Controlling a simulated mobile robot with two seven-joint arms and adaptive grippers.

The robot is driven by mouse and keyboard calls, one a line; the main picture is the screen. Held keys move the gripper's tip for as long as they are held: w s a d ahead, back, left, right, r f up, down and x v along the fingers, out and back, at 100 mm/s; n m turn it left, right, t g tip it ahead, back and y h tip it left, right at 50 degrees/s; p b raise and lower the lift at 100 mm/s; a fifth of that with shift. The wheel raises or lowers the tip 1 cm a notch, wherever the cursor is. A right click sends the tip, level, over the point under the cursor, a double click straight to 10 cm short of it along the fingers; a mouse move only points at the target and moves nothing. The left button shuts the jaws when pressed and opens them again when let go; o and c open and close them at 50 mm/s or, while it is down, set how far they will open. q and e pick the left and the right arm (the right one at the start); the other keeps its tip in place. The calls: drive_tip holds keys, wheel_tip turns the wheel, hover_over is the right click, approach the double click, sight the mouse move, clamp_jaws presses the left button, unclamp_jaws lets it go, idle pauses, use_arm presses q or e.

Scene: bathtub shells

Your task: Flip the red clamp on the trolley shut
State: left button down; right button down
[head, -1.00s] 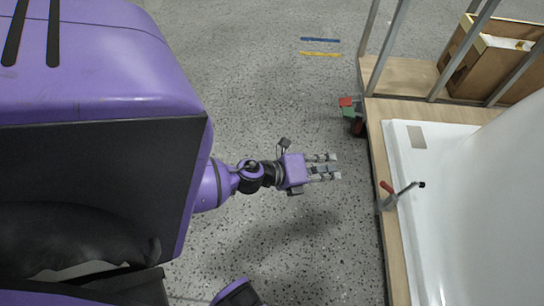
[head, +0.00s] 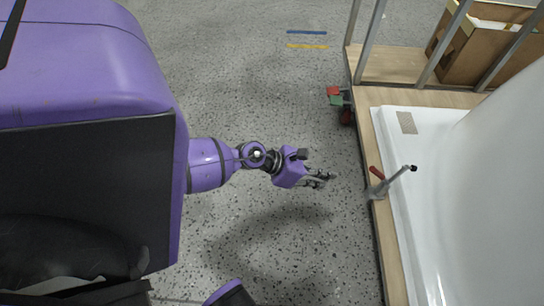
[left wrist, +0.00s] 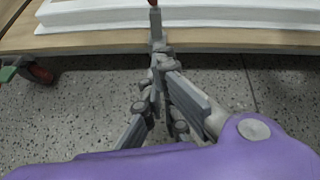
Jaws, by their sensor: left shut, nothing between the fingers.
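The clamp (head: 380,187) is on the trolley's wooden edge (head: 366,132), with its red handle (head: 376,173) sticking up and a grey arm with a black tip reaching over the white tub rim. My left gripper (head: 328,179) is shut and empty, over the floor to the left of the clamp and apart from it. In the left wrist view the gripper fingers (left wrist: 160,90) point toward the trolley edge. A grey clamp post (left wrist: 155,25) with a red bit at the top stands beyond them; the fingers hide its lower part. My right gripper is out of view.
The white bathtub shell (head: 470,200) fills the right side of the trolley. A cardboard box (head: 480,45) and grey uprights (head: 365,40) stand at the back. A castor with red and green pedals (head: 336,95) juts from the trolley's side. The speckled floor between is clear.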

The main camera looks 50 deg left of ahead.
use_arm(q)
drive_tip(key=w+d+f+b, duration=0.2)
drive_tip(key=w+d, duration=0.4)
drive_tip(key=w, duration=0.3)
drive_tip(key=shift+w+b, duration=0.3)
drive_tip(key=shift+b, duration=0.1)
